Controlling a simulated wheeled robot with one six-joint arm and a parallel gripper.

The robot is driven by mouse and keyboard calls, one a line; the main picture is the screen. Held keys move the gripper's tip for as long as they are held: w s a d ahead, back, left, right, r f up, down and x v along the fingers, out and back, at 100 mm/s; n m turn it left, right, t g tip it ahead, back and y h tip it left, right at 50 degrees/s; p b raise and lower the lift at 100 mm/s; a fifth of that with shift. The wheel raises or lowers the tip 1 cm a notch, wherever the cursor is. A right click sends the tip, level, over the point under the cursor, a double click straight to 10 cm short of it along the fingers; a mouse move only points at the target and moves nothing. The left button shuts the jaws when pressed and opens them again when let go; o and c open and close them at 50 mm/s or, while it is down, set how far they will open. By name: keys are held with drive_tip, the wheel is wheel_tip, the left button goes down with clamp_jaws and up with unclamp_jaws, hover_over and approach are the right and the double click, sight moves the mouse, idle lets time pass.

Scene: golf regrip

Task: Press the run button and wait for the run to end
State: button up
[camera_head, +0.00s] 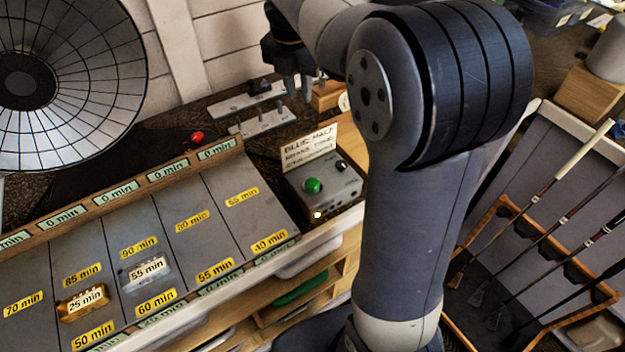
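A grey control box (328,188) sits at the bench's right end. On its top are a large green button (313,185) and a small dark knob (341,165). A small yellowish lamp (317,215) on its front looks lit. I cannot read a label naming the run button. A hand-lettered sign (309,148) stands behind the box. My gripper (296,88) hangs above and behind the box, apart from the green button, with its fingers pointing down. Its finger gap is too small and dark to judge, and my arm covers the space right of the box.
Grey lanes with yellow minute labels (198,222) fill the bench. A gold block (83,301) marked 25 min and a silver block (147,270) marked 55 min sit on them. A red knob (196,137) and metal brackets (262,122) lie behind. Golf clubs (540,205) stand right.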

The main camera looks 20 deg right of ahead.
clamp_jaws()
idle(0.6)
